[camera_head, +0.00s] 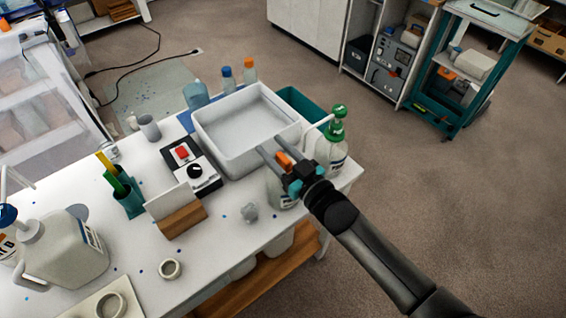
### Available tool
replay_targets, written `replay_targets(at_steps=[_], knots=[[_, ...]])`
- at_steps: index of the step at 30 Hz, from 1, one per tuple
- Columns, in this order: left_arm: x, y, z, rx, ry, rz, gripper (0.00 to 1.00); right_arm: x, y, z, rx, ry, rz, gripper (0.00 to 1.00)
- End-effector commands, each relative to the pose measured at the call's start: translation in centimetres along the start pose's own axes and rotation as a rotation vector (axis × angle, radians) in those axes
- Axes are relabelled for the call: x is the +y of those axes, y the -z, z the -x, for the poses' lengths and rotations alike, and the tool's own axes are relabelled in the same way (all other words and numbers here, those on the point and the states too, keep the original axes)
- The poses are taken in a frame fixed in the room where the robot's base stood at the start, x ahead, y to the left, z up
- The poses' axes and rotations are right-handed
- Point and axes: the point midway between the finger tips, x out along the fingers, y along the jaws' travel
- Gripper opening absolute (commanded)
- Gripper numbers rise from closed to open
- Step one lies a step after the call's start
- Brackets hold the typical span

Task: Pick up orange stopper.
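An orange stopper (283,160) shows between the fingers of my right gripper (269,145), near the front right corner of the tray. The two fingers are apart and reach past the stopper on either side. I cannot tell whether they touch it. A clear bottle (279,193) with a label stands below the gripper, its top hidden behind it. I cannot tell whether the stopper sits on that bottle. My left gripper is not in view.
A white tray (208,148) lies behind the gripper. A green-capped bottle (332,152) stands close on the right. A teal bin (318,108) is behind it. The front middle tabletop is mostly clear.

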Motion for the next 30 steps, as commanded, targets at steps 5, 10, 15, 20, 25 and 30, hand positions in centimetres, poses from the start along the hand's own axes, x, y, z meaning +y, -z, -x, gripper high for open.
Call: replay_targets(at_steps=[5, 10, 15, 20, 25, 30], knots=[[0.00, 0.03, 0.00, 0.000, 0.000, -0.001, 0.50, 0.02, 0.00, 0.03, 0.000, 0.000, 0.000, 0.28], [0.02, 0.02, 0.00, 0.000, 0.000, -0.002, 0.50, 0.03, -0.01, 0.04, 0.000, 0.000, 0.000, 0.09], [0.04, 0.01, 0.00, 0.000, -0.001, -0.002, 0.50, 0.03, -0.01, 0.05, 0.000, 0.000, 0.001, 0.00], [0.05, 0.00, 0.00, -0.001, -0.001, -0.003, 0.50, 0.03, -0.02, 0.05, 0.000, 0.000, 0.001, 0.00], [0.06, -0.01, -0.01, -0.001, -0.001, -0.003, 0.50, 0.03, -0.01, 0.05, 0.000, 0.000, 0.001, 0.00], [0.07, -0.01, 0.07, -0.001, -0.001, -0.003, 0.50, 0.04, 0.19, 0.05, 0.000, 0.000, 0.001, 0.00]])
